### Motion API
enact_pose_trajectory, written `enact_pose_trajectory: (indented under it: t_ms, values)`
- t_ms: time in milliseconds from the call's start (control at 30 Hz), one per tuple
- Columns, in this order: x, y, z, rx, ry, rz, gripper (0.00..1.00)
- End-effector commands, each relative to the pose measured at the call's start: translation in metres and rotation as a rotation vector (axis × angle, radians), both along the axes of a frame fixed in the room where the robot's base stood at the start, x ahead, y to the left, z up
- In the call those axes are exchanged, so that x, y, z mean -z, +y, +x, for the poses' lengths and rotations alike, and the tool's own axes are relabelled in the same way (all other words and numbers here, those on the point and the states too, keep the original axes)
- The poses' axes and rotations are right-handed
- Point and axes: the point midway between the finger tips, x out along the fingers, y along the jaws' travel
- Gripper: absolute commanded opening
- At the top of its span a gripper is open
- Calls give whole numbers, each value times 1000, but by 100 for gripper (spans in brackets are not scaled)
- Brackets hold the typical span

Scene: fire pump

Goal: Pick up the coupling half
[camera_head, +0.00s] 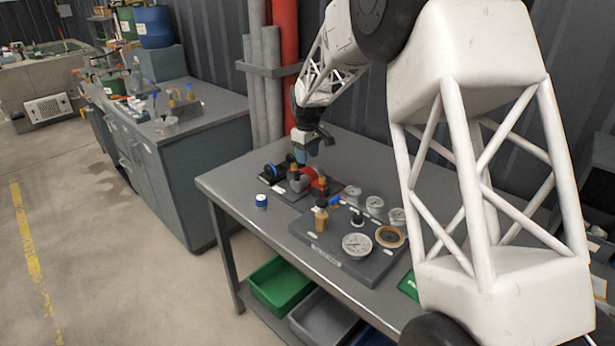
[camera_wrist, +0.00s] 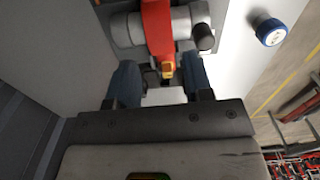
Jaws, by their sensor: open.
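My gripper (camera_head: 305,152) is open above the small pump assembly (camera_head: 308,182) at the table's far left part. In the wrist view its two blue-grey fingers (camera_wrist: 163,84) stand apart. A small orange-yellow tip (camera_wrist: 167,68) shows in the gap between them, below a red band (camera_wrist: 158,28) on a grey cylinder (camera_wrist: 125,30) with a dark end. The fingers do not visibly close on anything. I cannot tell for certain which part is the coupling half; my gripper hides part of the assembly.
A blue-and-white cap (camera_head: 261,201) stands left of the assembly and shows in the wrist view (camera_wrist: 270,32). A grey board (camera_head: 340,262) holds several gauges and a brass fitting (camera_head: 321,220). A red pipe (camera_head: 286,85) rises behind. Green bin (camera_head: 278,285) sits below.

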Motion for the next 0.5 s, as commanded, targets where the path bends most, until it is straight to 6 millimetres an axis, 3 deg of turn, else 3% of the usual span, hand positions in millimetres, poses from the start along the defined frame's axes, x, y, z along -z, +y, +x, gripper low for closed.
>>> enact_pose_trajectory:
  t_ms: [233, 500]
  values:
    - [7, 0, 0, 0, 1, 0, 47]
    - [35, 0, 0, 0, 1, -1, 47]
